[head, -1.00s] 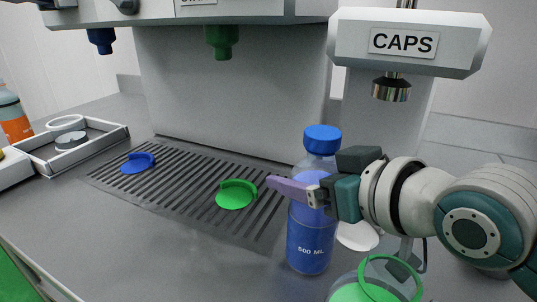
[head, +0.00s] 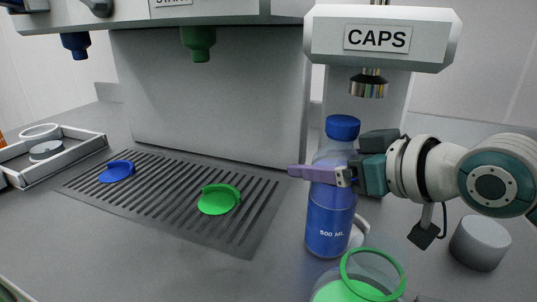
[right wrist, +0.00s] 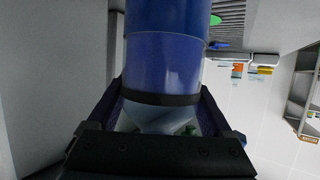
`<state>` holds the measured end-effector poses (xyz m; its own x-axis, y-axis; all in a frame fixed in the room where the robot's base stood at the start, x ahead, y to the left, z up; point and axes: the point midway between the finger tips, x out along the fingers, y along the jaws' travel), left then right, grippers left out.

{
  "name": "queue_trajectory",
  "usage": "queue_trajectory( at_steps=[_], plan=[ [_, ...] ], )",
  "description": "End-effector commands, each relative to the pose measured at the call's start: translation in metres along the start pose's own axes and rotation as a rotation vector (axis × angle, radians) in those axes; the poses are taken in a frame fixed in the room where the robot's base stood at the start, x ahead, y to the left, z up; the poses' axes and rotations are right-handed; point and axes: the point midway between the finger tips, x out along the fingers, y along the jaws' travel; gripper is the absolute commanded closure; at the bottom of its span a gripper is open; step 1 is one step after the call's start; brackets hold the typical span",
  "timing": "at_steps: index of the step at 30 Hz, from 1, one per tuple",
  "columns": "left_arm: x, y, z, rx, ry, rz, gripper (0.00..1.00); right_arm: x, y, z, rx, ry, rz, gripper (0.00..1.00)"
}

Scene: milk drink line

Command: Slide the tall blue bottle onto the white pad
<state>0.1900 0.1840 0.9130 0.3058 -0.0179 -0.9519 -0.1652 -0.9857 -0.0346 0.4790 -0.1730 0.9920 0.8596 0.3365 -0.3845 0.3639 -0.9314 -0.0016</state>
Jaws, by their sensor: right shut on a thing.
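The tall blue bottle (head: 330,220), with a blue cap and a "500 ML" label, stands upright on the grey counter. My right gripper (head: 328,175) comes in from the right and is shut around its upper body; the bottle also fills the middle of the right wrist view (right wrist: 165,60). A white shape, seemingly the white pad (head: 358,230), shows just right of and behind the bottle's lower part. The bottle hides most of it, so I cannot tell whether they overlap. My left gripper is not in view.
A clear cup with a green rim (head: 372,262) stands close in front of the bottle. A grey cylinder (head: 480,243) stands to the right. The caps head (head: 382,38) hangs above. A slotted grate (head: 160,187) with blue and green discs lies left.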

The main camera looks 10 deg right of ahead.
Motion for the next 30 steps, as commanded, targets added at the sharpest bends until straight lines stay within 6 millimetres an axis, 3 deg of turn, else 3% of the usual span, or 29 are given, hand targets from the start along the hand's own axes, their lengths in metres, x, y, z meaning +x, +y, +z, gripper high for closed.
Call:
queue_trajectory(
  at_steps=[9,28,29,30],
  plan=[
    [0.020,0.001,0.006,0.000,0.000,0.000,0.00,-0.001,0.034,-0.001,-0.005,0.006,0.003,1.00],
    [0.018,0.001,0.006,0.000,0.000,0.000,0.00,-0.002,0.037,-0.002,-0.001,0.007,0.002,1.00],
    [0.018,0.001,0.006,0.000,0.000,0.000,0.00,-0.002,0.037,-0.001,-0.001,0.007,0.002,0.15],
    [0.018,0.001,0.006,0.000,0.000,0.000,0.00,-0.002,0.037,-0.001,-0.001,0.007,0.002,0.10]
  ],
)
